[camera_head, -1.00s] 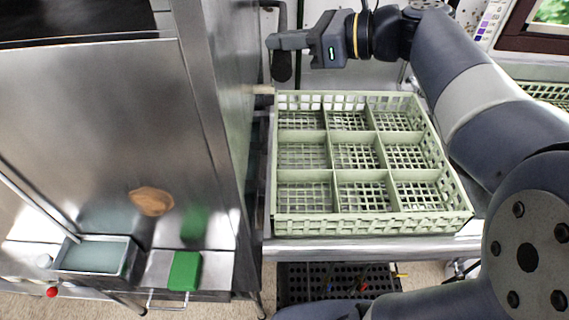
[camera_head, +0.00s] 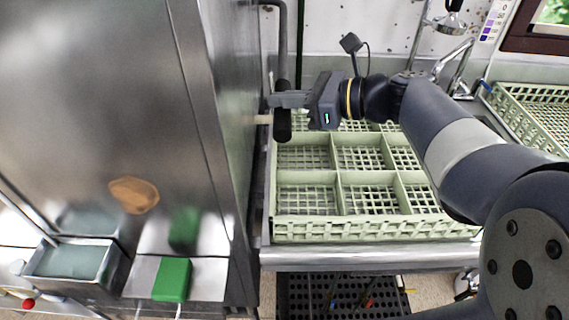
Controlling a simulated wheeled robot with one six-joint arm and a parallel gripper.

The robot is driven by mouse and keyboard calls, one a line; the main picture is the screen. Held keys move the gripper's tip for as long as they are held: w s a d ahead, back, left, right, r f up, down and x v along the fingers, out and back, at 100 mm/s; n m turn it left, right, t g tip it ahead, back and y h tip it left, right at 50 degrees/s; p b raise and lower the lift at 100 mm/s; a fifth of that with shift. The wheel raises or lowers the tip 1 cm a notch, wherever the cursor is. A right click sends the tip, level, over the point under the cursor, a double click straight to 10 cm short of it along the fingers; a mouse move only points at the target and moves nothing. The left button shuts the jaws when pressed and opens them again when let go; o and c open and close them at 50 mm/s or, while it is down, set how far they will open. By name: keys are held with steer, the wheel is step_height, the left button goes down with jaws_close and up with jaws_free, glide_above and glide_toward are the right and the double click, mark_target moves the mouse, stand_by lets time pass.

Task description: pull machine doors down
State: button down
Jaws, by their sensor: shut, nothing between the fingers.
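The stainless steel machine (camera_head: 90,110) fills the left side, its broad metal face running out of the top of the picture. At its right side a dark bar (camera_head: 283,40) hangs down and ends in a thick black grip (camera_head: 283,125). My gripper (camera_head: 272,100) is shut and empty, with its fingers pointing left. The fingers overlap the upper part of the black grip in the picture; I cannot tell whether they touch it. The machine's lower door edge is not clearly visible.
A pale green compartment rack (camera_head: 350,230) sits empty on the steel table under my arm. Another rack (camera_head: 510,105) and a tap (camera_head: 455,65) are at the right. A green block (camera_head: 172,279) and a small steel basin (camera_head: 105,268) are at lower left.

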steer(key=w+f+b, duration=0.3)
steer(key=f+b, duration=0.5)
steer(key=f, duration=0.7)
steer(key=s+d+r+p, duration=0.3)
steer(key=d+r+p, duration=0.3)
steer(key=d, duration=0.3)
steer(key=shift+s+p, duration=0.25)
steer(key=shift+p, duration=0.65)
steer(key=f+b+x, duration=0.1)
steer(key=b+x, duration=0.4)
steer(key=x, duration=0.5)
